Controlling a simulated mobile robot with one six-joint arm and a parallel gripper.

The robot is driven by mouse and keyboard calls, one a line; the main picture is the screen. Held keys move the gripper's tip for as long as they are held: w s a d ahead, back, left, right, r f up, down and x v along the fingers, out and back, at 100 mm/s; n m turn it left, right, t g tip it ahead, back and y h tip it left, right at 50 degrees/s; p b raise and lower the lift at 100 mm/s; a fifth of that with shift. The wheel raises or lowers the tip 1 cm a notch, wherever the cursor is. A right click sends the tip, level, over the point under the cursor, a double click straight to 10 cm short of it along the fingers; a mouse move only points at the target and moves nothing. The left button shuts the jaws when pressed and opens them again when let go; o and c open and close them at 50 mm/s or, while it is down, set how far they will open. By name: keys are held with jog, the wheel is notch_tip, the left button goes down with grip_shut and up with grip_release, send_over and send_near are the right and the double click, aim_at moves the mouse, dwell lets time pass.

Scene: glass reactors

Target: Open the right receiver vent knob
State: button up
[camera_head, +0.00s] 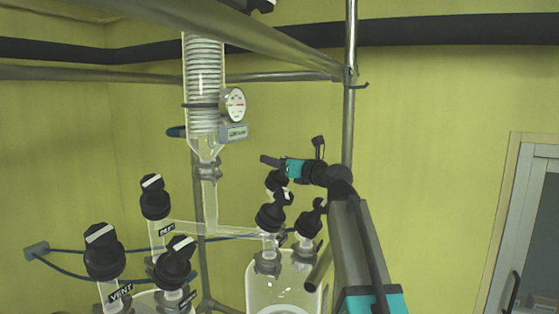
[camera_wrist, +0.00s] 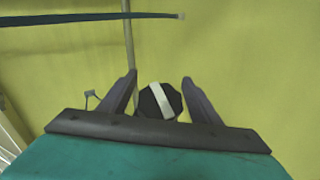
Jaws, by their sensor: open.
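A black knob with a white bar across its top (camera_wrist: 160,101) shows in the wrist view, with my gripper's two dark fingers on either side of it. The bar stands nearly upright, tilted slightly. My gripper (camera_wrist: 158,85) is open, and narrow gaps show between the knob and the fingers. In the head view my gripper (camera_head: 268,160) is at the upper left end of my arm, above the right glass receiver (camera_head: 285,290). Black knobs (camera_head: 272,217) and (camera_head: 312,219) stand on that receiver. I cannot read a vent label there, or tell which knob lies between the fingers.
At left stand several black knobs, one (camera_head: 103,248) above a VENT label. A glass coil condenser (camera_head: 204,85) with a round gauge (camera_head: 234,104) hangs behind. A metal frame post (camera_head: 349,90) stands close to my arm. A door (camera_head: 525,230) is at far right.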

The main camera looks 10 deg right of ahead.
jog(key=shift+c, duration=0.4)
jog(key=c, duration=1)
jog(key=shift+f+n+y+b, duration=0.1)
jog(key=shift+n+y+b, duration=0.5)
jog(key=shift+b, duration=0.1)
jog(key=shift+a+n+g, duration=0.1)
jog(key=shift+n+g, duration=0.2)
jog(key=n+g+y+b, duration=0.2)
jog(key=n+y, duration=0.1)
jog(key=shift+s+a, duration=0.15)
jog(key=shift+a, duration=0.15)
jog(key=n+g+y, duration=0.3)
jog(key=n, duration=0.1)
jog(key=shift+s+a+r+b, duration=0.2)
jog(key=shift+s+a+b, duration=0.15)
jog(key=shift+s+b, duration=0.05)
jog(key=shift+s+a+n+g+y, duration=0.1)
jog(key=shift+s+n+g+y, duration=0.05)
jog(key=shift+n+g, duration=0.3)
jog(key=shift+s+a+n+g+y, duration=0.15)
jog(key=shift+n+g, duration=0.2)
jog(key=shift+n, duration=0.2)
jog(key=shift+d+f, duration=0.1)
